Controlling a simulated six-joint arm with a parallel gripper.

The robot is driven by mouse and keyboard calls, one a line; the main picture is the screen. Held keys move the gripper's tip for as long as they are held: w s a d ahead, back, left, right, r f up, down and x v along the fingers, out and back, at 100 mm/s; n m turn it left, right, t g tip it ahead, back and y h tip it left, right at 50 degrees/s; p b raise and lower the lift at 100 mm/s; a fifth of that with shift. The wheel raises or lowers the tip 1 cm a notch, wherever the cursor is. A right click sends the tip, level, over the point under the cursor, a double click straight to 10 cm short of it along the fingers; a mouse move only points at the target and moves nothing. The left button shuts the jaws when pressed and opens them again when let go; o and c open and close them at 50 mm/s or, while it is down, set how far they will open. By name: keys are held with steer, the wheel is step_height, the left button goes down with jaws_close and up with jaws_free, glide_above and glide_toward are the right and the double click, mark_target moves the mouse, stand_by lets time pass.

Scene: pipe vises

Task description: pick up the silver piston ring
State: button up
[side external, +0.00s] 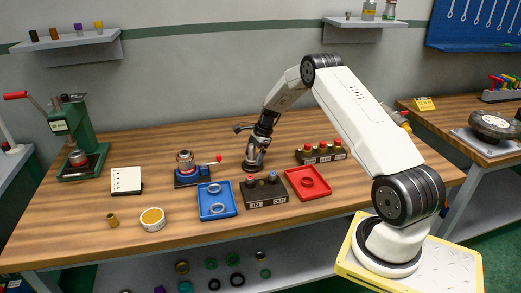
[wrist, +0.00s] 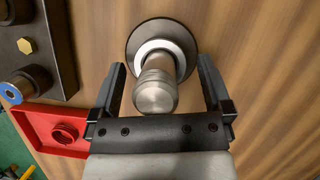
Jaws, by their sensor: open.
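My gripper (side external: 262,140) points down over a silver post on a dark round base (side external: 252,168). In the wrist view my gripper (wrist: 161,68) is open, with one finger on each side of the silver post (wrist: 156,92) and nothing clamped. A pale silver ring (wrist: 181,60) lies around the post's lower part, on the dark round base (wrist: 135,42). Two other silver rings, one farther back (side external: 214,188) and one nearer (side external: 217,208), lie in the blue tray (side external: 204,200). The post partly hides the ring around it.
A dark block with knobs (side external: 266,196) and a red tray (side external: 293,189) with a red ring stand close in front of the post. A blue-based vise (side external: 186,172) stands to the left. Another knobbed block (side external: 320,154) stands to the right. Bench behind the post is clear.

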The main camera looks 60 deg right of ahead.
steer(key=c, duration=1.2)
steer(key=shift+r, duration=0.15)
steer(key=shift+c, duration=0.2)
steer(key=shift+r, duration=4.9)
steer(key=o, duration=0.5)
steer(key=shift+c, duration=0.2)
jaws_close()
